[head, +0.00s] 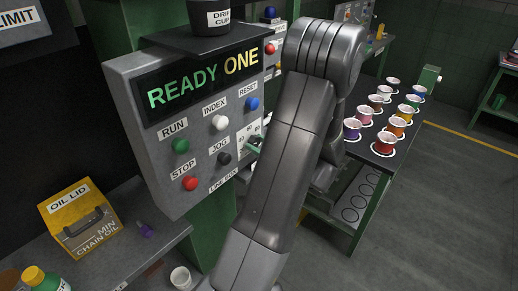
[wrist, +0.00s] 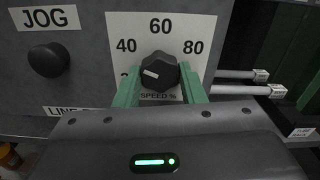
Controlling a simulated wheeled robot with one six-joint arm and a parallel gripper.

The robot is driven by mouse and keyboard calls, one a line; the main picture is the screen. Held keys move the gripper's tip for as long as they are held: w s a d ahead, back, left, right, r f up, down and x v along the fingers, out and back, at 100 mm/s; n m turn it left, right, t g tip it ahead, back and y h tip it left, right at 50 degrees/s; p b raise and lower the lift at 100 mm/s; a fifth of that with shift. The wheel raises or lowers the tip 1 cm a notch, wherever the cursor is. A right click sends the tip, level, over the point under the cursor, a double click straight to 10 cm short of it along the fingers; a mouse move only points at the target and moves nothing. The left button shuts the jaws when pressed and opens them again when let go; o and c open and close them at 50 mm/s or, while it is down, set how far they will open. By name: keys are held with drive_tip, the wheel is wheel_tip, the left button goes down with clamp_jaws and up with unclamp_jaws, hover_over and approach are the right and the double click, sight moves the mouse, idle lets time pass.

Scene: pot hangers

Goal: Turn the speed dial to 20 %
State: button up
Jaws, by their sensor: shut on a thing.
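The speed dial (wrist: 160,70) is a black knob on a white plate (wrist: 160,27) marked SPEED %, with 40, 60 and 80 readable around it. A partly hidden number shows at lower left, behind the left finger. A white pointer mark on the knob's face lies to its left side, nearly level. My gripper (wrist: 160,80) has its two green fingers closed on either side of the dial. In the head view, my gripper (head: 255,147) is at the panel's right edge, largely hidden by my arm, and the dial cannot be made out clearly.
The grey control panel (head: 128,85) reads READY ONE. A black JOG button (wrist: 48,60) sits left of the dial. The RUN (head: 180,145), STOP (head: 190,183), INDEX (head: 220,122) and RESET (head: 252,103) buttons are on the same face. A table with colored pots (head: 383,143) stands at right.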

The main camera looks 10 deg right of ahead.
drive_tip(key=n+b, duration=0.1)
drive_tip(key=b, duration=0.1)
drive_tip(key=n+b, duration=0.2)
drive_tip(key=b, duration=0.1)
drive_tip(key=n+b, duration=0.2)
drive_tip(key=b, duration=0.1)
drive_tip(key=shift+f, duration=0.35)
drive_tip(key=n+b, duration=0.3)
drive_tip(key=b, duration=0.1)
drive_tip(key=shift+r, duration=0.1)
drive_tip(key=n+b, duration=0.2)
drive_tip(key=b, duration=0.1)
drive_tip(key=shift+r+n, duration=0.2)
drive_tip(key=shift+n, duration=0.1)
drive_tip(key=shift+r, duration=0.1)
drive_tip(key=o, duration=1)
drive_tip(key=v, duration=1.3)
drive_tip(key=shift+s+d+b, duration=0.25)
drive_tip(key=shift+d+b, duration=0.05)
drive_tip(key=shift+b, duration=0.15)
